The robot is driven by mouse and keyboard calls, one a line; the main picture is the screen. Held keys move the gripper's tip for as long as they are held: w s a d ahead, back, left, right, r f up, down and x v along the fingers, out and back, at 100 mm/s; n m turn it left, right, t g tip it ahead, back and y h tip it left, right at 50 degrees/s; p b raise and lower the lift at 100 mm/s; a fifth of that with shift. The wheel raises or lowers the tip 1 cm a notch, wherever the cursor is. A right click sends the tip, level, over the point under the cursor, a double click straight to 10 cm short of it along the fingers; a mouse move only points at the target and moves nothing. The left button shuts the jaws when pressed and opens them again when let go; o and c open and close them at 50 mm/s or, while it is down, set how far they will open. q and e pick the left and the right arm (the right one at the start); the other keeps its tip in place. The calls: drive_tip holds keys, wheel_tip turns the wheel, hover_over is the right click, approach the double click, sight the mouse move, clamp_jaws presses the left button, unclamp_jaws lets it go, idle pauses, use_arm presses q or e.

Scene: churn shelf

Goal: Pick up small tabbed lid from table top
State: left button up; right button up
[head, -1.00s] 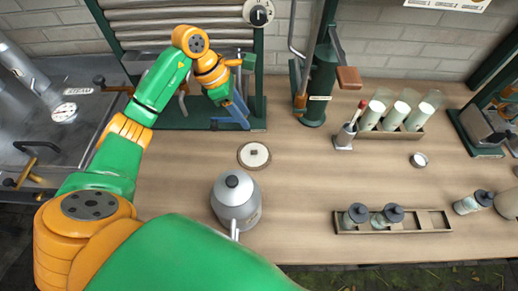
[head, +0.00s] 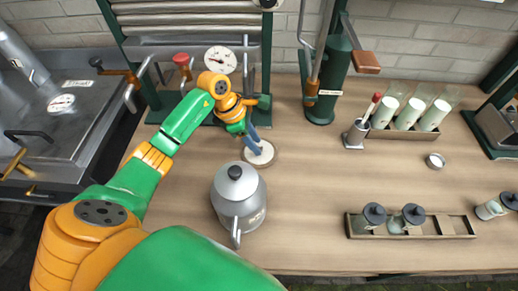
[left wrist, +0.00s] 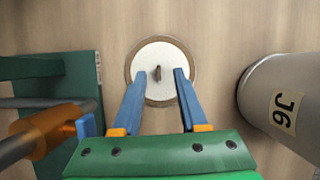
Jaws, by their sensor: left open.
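The small tabbed lid (head: 265,157) is a round pale disc with a brown rim, lying flat on the table top behind the kettle. In the left wrist view the lid (left wrist: 160,53) shows a small dark upright tab at its middle. My left gripper (head: 254,146) reaches down over the lid. In the left wrist view its two blue fingers (left wrist: 160,74) are spread, one on each side of the tab, with gaps to it. Whether the fingertips touch the lid's face I cannot tell. My right gripper is not in view.
A grey metal kettle (head: 238,205) stands close in front of the lid and at the right in the left wrist view (left wrist: 285,98). A green frame stands behind. A rack of tubes (head: 395,133), a small round cup (head: 435,160) and a jar tray (head: 440,236) sit to the right. The middle table is clear.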

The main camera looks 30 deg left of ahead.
use_arm(q)
drive_tip(key=shift+x, duration=0.8)
clamp_jaws()
drive_tip(key=shift+r, duration=0.15)
